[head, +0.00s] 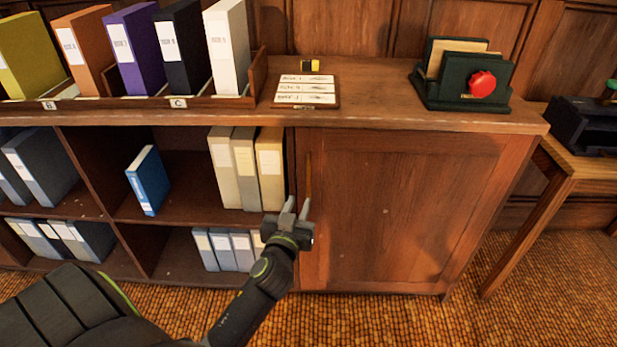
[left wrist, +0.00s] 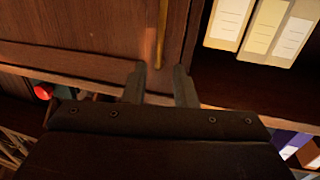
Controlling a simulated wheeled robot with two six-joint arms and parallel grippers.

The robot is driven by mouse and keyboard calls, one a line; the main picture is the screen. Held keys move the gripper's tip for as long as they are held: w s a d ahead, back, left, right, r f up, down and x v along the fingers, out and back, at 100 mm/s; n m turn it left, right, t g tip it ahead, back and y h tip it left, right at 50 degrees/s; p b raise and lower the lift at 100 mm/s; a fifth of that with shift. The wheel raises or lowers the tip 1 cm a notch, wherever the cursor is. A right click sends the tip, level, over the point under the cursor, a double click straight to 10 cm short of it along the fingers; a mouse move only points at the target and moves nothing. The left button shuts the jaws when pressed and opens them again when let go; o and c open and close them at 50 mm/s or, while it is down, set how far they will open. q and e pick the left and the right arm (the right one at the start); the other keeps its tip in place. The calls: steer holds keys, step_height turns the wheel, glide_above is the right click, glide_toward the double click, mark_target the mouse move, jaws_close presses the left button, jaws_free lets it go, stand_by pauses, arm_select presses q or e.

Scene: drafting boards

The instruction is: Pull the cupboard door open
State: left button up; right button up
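The cupboard door (head: 400,220) is a brown wooden panel at the right of the low cabinet, and it looks shut. It also shows at the left of the left wrist view (left wrist: 75,30). Its handle (head: 308,180) is a thin upright bar near the door's left edge, also seen in the left wrist view (left wrist: 161,35). My left gripper (head: 298,207) is open and empty near the handle's lower end. In the left wrist view its fingers (left wrist: 160,85) are apart, with the handle ahead of the gap and not between them. My right gripper is not in view.
Open shelves with cream binders (head: 245,168), a blue binder (head: 147,181) and grey binders adjoin the door's left side. The cabinet top (head: 370,90) bears a card board (head: 306,90) and a green letter rack (head: 462,75). A side table (head: 560,160) stands right. Carpet lies in front.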

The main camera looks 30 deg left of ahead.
mark_target(308, 179)
arm_select(q)
steer(key=x, duration=1.1)
steer(key=shift+w+f, duration=0.1)
steer(key=shift+w, duration=0.05)
jaws_close()
